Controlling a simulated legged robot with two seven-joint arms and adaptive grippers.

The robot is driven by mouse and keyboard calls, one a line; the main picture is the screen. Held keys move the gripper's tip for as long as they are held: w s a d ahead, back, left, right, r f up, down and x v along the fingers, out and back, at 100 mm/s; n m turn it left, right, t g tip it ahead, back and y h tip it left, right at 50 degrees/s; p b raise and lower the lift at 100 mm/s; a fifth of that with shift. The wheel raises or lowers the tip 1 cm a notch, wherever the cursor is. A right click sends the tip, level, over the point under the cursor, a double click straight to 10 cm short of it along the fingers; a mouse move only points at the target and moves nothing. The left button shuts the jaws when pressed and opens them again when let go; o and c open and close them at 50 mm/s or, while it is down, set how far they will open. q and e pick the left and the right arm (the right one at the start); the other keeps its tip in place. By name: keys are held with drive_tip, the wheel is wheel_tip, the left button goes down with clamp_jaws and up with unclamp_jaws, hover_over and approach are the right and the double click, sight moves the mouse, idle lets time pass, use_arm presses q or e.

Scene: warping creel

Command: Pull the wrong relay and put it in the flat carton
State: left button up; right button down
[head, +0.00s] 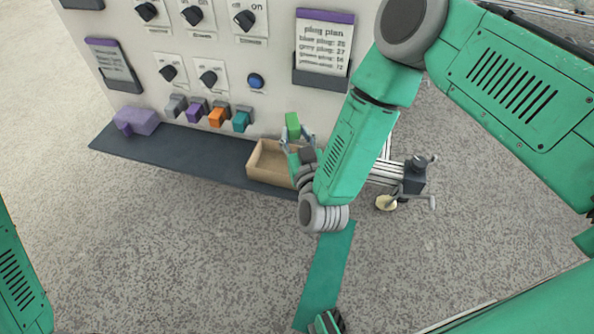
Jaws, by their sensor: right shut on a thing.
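My right gripper (296,138) is shut on a bright green block (292,120), which looks like a relay. It holds the block upright above the right part of the flat carton (256,172). The carton is an open, shallow tan box at the right end of the dark shelf, and what I see of its inside looks empty. My right forearm and wrist hide its right side. A row of plugged blocks sits low on the panel: grey (176,105), purple (194,113), orange (217,118) and teal (241,121). My left gripper is not in view.
A purple block-shaped thing (137,121) lies at the left end of the dark shelf (185,148). The panel above carries black knobs, a blue button (256,80) and a plug plan card (323,45). A wheeled stand (413,178) is right of my forearm. The shelf's middle is clear.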

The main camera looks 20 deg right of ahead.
wheel_tip(320, 180, down, 5)
drive_tip(key=b, duration=0.3)
drive_tip(key=shift+d+r, duration=0.1)
drive_tip(key=shift+r, duration=0.1)
drive_tip(key=c, duration=1.2)
unclamp_jaws()
drive_tip(key=shift+o, duration=0.2)
drive_tip(key=shift+s, duration=0.1)
drive_tip(key=s, duration=0.7)
drive_tip(key=shift+a, duration=0.4)
